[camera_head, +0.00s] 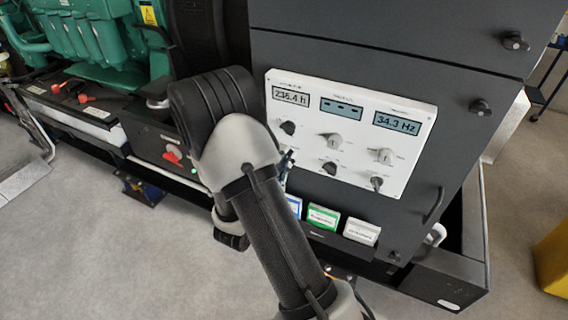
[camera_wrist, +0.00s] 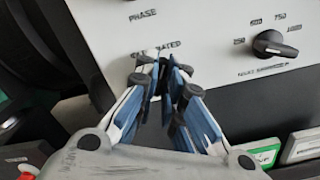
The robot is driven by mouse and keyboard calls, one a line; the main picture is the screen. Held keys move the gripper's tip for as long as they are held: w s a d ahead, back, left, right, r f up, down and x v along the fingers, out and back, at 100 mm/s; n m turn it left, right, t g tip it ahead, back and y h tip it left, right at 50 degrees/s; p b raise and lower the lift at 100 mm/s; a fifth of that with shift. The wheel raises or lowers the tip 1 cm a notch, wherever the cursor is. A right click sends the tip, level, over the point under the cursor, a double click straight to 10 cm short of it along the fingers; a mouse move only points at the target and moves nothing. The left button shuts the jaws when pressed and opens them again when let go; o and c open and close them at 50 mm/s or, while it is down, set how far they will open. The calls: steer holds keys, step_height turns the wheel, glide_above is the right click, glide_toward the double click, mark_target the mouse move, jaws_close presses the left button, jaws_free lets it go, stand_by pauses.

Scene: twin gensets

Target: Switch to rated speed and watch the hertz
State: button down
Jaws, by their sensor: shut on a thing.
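The white control panel (camera_head: 350,112) on the dark cabinet shows 34.3 Hz on its right display (camera_head: 397,123). My gripper (camera_head: 287,163) is at the panel's lower left. In the wrist view my gripper (camera_wrist: 165,85) has its blue-backed fingers closed together at the panel face, just below a label (camera_wrist: 168,47) ending in "RATED". The fingers are shut on the speed switch there. The switch is hidden by the fingers, so its setting does not show.
A black rotary knob (camera_wrist: 272,44) with a number scale is right of my gripper. Other knobs sit on the panel, including a pale one (camera_head: 330,139). The left display (camera_head: 291,97) shows hours. Coloured boxes (camera_head: 323,217) stand below. A green engine (camera_head: 95,40) is at the left.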

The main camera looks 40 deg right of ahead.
steer(key=shift+r+m, duration=0.15)
steer(key=shift+m, duration=0.15)
steer(key=c, duration=1.7)
jaws_free()
steer(key=shift+d, duration=0.1)
steer(key=v, duration=1.2)
